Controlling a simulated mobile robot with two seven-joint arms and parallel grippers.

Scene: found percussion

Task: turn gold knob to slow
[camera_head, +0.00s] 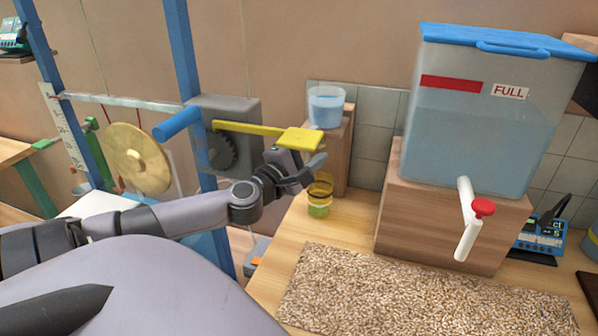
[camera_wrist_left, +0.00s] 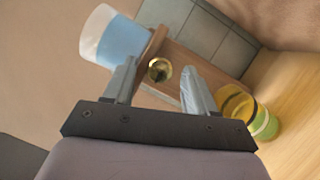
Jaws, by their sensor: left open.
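The gold knob (camera_wrist_left: 158,70) shows in the left wrist view as a small round brass piece with a dark centre on the face of a wooden block (camera_wrist_left: 185,62). My left gripper (camera_wrist_left: 158,68) is open, with one finger on each side of the knob in that view; I cannot tell whether they touch it. In the head view the left gripper (camera_head: 312,170) is in front of the wooden block (camera_head: 340,155), and the knob is hidden there. No slow mark can be read.
A cup of blue liquid (camera_head: 326,107) stands on the block. A yellow-green cup (camera_head: 320,198) stands close below the gripper. A yellow lever (camera_head: 300,138) lies just above it. A large water tank (camera_head: 490,115) with a red-handled tap and a grain mat (camera_head: 400,295) are to the right.

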